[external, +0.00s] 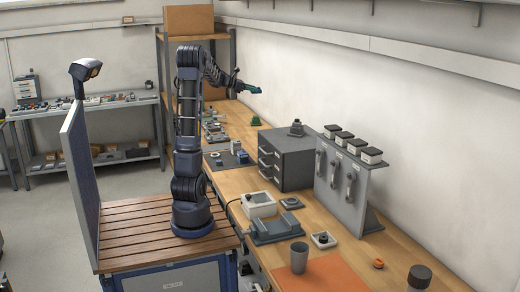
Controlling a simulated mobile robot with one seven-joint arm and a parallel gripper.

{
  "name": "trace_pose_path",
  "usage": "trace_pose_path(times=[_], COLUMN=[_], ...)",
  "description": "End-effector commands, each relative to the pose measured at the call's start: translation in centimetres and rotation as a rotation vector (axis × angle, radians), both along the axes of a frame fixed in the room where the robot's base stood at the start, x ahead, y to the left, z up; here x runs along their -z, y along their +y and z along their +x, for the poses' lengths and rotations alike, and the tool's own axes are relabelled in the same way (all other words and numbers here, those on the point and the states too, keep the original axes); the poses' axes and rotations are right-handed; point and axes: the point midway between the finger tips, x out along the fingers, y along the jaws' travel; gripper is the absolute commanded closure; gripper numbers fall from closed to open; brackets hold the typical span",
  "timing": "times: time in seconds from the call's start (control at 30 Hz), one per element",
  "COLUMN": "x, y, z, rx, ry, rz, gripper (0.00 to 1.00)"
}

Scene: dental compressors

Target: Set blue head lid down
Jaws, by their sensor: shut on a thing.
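My gripper (237,84) is raised at the end of my outstretched arm, above the far part of the wooden bench and near the wall. It is shut on a small, flat, teal-looking piece (251,89), which I take to be the blue head lid. The piece sticks out to the right of the jaws, high above the bench and apart from everything below. The fingers are too small here to show how they grip it. Small blue parts (241,156) lie on a dark mat on the bench below.
A grey drawer cabinet (286,160) with a dark part on top stands at the bench's middle. A grey panel (345,190) carries several white-and-black boxes. A green object (255,121) sits near the wall. A cardboard box (188,20) tops the shelf behind. An orange mat (325,276) lies in front.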

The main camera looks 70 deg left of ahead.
Motion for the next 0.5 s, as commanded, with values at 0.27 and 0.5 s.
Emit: trace_pose_path(times=[0.27, 0.5], x=[0.1, 0.2], y=[-8.8, -17.7], z=[7.9, 13.7], rx=[0.189, 0.36], ry=[0.003, 0.004], rz=[0.0, 0.0], gripper=[0.74, 0.74])
